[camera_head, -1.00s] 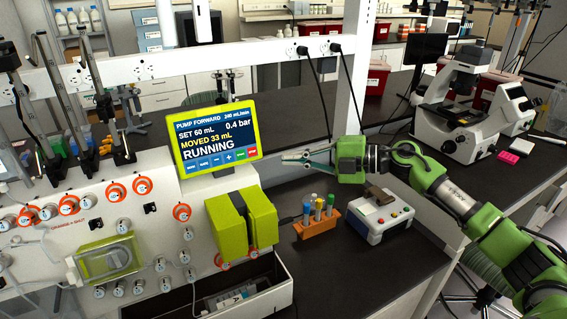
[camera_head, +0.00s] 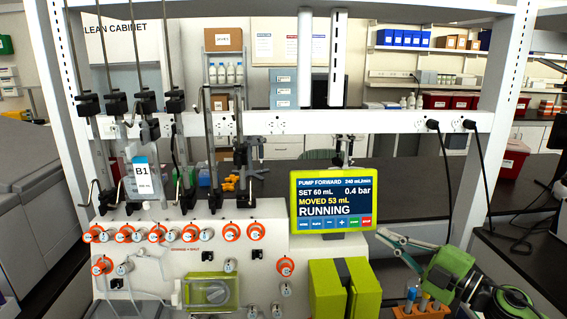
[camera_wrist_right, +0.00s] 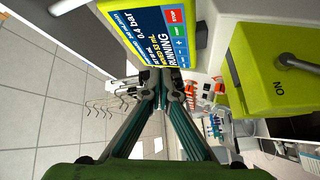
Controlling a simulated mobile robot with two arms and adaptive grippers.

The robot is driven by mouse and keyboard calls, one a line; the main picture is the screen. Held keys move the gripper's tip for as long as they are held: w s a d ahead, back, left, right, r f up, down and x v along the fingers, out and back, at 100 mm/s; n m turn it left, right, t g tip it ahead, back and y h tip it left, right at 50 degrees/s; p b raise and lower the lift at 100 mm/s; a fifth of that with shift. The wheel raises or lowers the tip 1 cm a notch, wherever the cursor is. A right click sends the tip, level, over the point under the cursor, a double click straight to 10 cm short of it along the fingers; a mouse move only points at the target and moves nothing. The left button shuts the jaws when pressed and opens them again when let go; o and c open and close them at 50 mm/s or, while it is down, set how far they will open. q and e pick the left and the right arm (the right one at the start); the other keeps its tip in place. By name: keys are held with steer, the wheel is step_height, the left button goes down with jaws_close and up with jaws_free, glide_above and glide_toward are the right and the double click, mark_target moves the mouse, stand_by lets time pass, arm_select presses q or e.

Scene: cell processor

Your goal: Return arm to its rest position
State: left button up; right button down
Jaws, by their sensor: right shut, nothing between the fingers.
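My right gripper (camera_head: 390,243) is at the lower right in the head view, just right of the pump screen and above the tube rack. Its thin fingers are shut and empty. In the right wrist view its fingers (camera_wrist_right: 160,95) come together in front of the camera with nothing between them. The green-framed screen (camera_head: 333,201) reads PUMP FORWARD, SET 60 mL, MOVED 53 mL, RUNNING, 0.4 bar; it also shows at the top of the right wrist view (camera_wrist_right: 165,35). The green right forearm (camera_head: 450,270) reaches in from the lower right. My left gripper is not in view.
The white cell processor (camera_head: 180,260) with orange-ringed knobs stands below the screen. Its green block (camera_head: 325,290) is near the gripper. An orange tube rack (camera_head: 425,312) is at the bottom edge. A white frame bar (camera_head: 380,121) crosses behind. A bag labelled B1 (camera_head: 143,178) hangs left.

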steer(key=s+f+m+t+h, duration=0.1)
steer(key=f+m+h, duration=0.1)
steer(key=m+h, duration=0.1)
steer(key=s+f+m+t+h, duration=0.1)
steer(key=f+m+h, duration=0.2)
steer(key=m, duration=0.2)
steer(key=f+m+t+h, duration=0.1)
steer(key=f+m+h, duration=0.2)
steer(key=m, duration=0.1)
steer(key=shift+s+d+f, duration=0.15)
steer(key=shift+s+d, duration=0.25)
steer(key=s+f+m+g+h, duration=0.5)
steer(key=s+f+m+g, duration=0.25)
steer(key=s+f, duration=1)
steer(key=s+a+f+g+y, duration=0.1)
steer(key=s+a+f+g, duration=0.25)
steer(key=s, duration=0.45)
steer(key=s+a+f+g+y, duration=0.15)
steer(key=s+f+g, duration=0.25)
steer(key=s, duration=0.4)
step_height(320, 180, down, 28)
steer(key=s+b, duration=0.2)
steer(key=s, duration=0.1)
steer(key=s+d+f+g+b, duration=0.2)
steer(key=s+f, duration=1.4)
steer(key=f, duration=0.1)
steer(key=shift+s+d, duration=0.15)
steer(key=shift+d, duration=0.1)
steer(key=shift+h, duration=0.25)
